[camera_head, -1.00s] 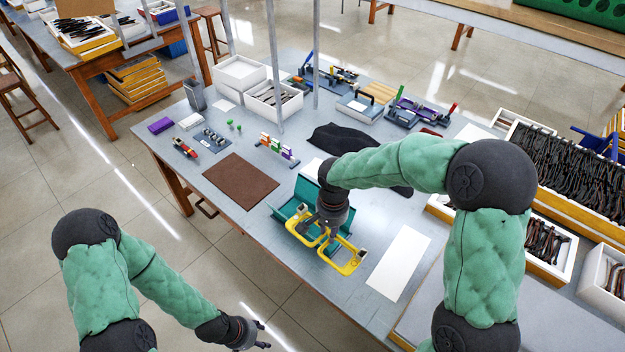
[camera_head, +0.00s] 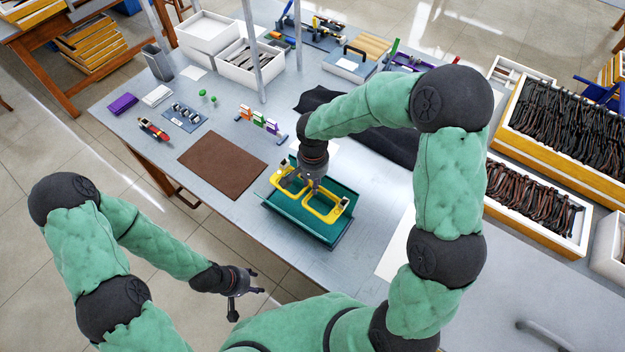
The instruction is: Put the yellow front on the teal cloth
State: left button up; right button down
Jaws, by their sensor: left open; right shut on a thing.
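The yellow front (camera_head: 333,215) is a wide two-lens eyeglass frame. In the head view it lies flat over the teal cloth (camera_head: 318,232), which shows as a teal rectangle with slightly raised edges near the table's front. My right gripper (camera_head: 307,188) reaches down from above and is shut on the middle of the front, at the bridge. The gripper hides part of the bridge and the near lens rim. I cannot tell whether the front touches the teal surface or hangs just above it. My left gripper (camera_head: 246,291) is open and empty, off the table's front edge.
A brown mat (camera_head: 222,165) lies left of the teal cloth. A black cloth (camera_head: 390,143) lies behind my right arm. White trays, small coloured parts and fixtures stand further back. A white sheet (camera_head: 396,250) lies to the right, beside boxes of frames (camera_head: 535,195).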

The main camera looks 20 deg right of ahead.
jog(key=shift+n, duration=0.3)
jog(key=shift+f+b, duration=2.55)
jog(key=shift+f, duration=0.4)
jog(key=shift+f+b, duration=0.75)
jog(key=shift+f, duration=0.1)
jog(key=shift+r+p, duration=1.25)
jog(key=shift+r, duration=0.8)
